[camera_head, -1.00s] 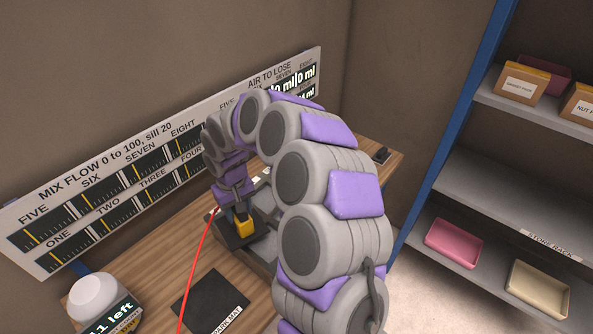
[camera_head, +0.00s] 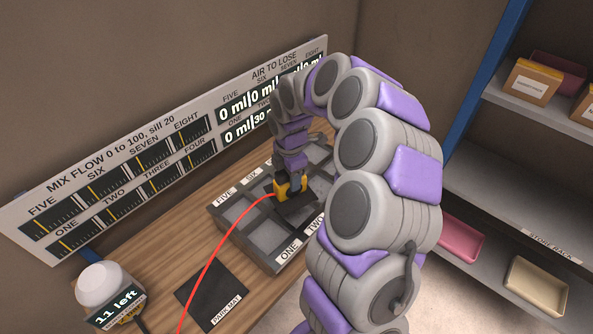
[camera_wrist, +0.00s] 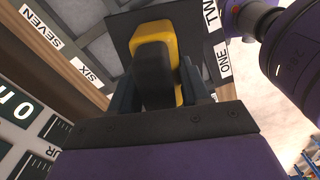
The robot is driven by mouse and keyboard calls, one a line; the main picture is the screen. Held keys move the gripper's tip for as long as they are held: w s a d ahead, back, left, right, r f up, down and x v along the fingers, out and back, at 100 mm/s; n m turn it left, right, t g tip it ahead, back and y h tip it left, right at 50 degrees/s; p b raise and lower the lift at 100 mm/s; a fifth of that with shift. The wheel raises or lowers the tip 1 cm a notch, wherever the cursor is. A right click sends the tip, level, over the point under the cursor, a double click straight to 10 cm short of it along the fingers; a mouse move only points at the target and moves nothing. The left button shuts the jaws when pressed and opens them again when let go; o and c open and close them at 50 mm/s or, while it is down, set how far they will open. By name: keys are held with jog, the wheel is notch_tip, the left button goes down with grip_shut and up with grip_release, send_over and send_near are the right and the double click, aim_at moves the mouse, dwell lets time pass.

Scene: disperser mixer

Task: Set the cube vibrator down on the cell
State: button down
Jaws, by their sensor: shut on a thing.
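The cube vibrator (camera_head: 281,190) is a yellow and black block with a black plate (camera_head: 297,207) under it and a red cable running off toward the front left. I cannot tell whether the plate touches a cell. My gripper and arm hide part of the mould.
A black park mat (camera_head: 212,292) lies bare in front of the mould. A white dome with an "11 left" display (camera_head: 118,308) stands at the left. The gauge board (camera_head: 120,190) runs along the wall behind. A store rack (camera_head: 500,200) stands at right.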

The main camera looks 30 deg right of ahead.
jog(key=shift+s+d+r+n, duration=0.15)
jog(key=shift+d+r+n, duration=0.05)
jog(key=shift+d+n, duration=0.35)
jog(key=shift+s+d+r+n, duration=0.2)
jog(key=shift+d+n, duration=0.2)
jog(key=shift+n, duration=0.25)
jog(key=shift+a+r+n, duration=0.1)
jog(key=shift+n, duration=0.2)
jog(key=shift+s+a+r+n, duration=0.1)
jog(key=shift+a+n, duration=0.2)
jog(key=shift+a, duration=0.5)
jog(key=shift+d+p, duration=0.65)
jog(key=shift+d, duration=0.4)
jog(key=shift+a+f, duration=0.8)
jog(key=shift+f, duration=0.05)
jog(key=shift+a+f, duration=0.15)
jog(key=shift+f, duration=0.15)
jog(key=shift+f+b, duration=0.3)
jog(key=shift+d+f, duration=0.4)
jog(key=shift+f, duration=0.25)
jog(key=shift+d+f, duration=0.4)
jog(key=shift+f, duration=0.2)
jog(key=shift+a+f, duration=0.15)
jog(key=shift+f, duration=0.1)
jog(key=shift+a, duration=0.5)
jog(key=shift+d, duration=0.1)
jog(key=shift+d, duration=0.45)
